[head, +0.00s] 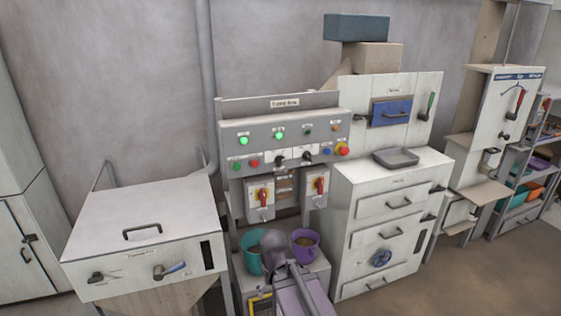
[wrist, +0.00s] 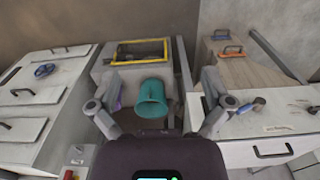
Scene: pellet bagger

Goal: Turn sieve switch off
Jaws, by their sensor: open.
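The labels are too small to read, so I cannot tell which is the sieve switch. My gripper (wrist: 160,82) is open and empty in the wrist view, its fingers apart, with a teal bucket visible between them.
A teal bucket (head: 252,254) and a purple bucket (head: 305,244) stand below the panel, close to my arm. A white drawer cabinet (head: 390,210) with a grey tray (head: 396,157) is to the right. A lidded white bin (head: 148,215) is to the left.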

